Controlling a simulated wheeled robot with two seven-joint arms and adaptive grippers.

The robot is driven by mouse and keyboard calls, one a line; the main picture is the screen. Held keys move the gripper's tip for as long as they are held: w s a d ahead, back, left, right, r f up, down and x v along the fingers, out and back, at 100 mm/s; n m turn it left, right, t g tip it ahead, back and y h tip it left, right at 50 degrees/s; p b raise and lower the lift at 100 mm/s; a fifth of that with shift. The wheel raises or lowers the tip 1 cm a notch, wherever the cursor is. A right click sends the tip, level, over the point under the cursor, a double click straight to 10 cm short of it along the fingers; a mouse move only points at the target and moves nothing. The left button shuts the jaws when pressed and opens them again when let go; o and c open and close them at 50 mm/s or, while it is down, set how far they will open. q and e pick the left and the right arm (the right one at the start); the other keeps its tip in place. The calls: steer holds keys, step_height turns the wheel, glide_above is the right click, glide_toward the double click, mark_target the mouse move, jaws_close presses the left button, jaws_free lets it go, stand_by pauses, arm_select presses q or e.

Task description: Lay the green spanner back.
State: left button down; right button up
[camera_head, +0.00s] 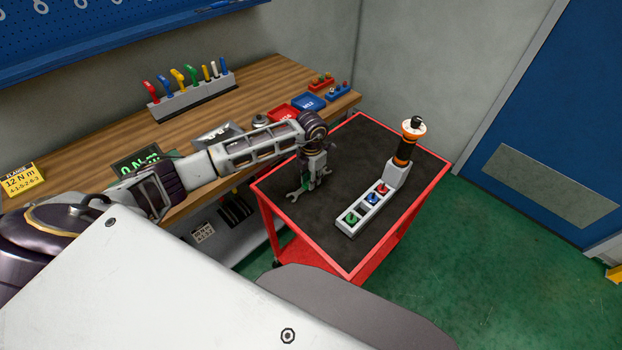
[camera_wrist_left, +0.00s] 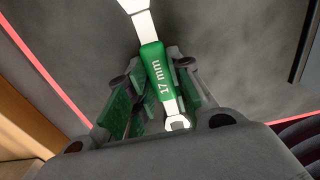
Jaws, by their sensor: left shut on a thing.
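The green spanner (camera_wrist_left: 158,70) has a green grip marked "17 mm" and pale metal ends. In the left wrist view it lies between the fingers of my left gripper (camera_wrist_left: 155,105), which is shut on it. In the head view my left gripper (camera_head: 306,180) points down over the left part of the red cart's dark top (camera_head: 335,148). The spanner's pale open end (camera_head: 293,196) shows beside the fingertips there. Most of the spanner is hidden by the fingers. I cannot tell whether it touches the cart top. My right gripper is not in view.
On the cart stands a pale block (camera_head: 365,208) with green, blue and red pieces, with an orange and black post (camera_head: 405,148) at its far end. The wooden bench (camera_head: 262,85) holds a tool rack (camera_head: 195,97), trays and a green display (camera_head: 142,158). The cart's front-left top is bare.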

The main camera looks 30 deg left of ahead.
arm_select(q)
steer(key=c, duration=1.2)
jaws_free()
steer(key=shift+f, duration=0.1)
steer(key=shift+r, duration=0.2)
steer(key=shift+r, duration=5.85)
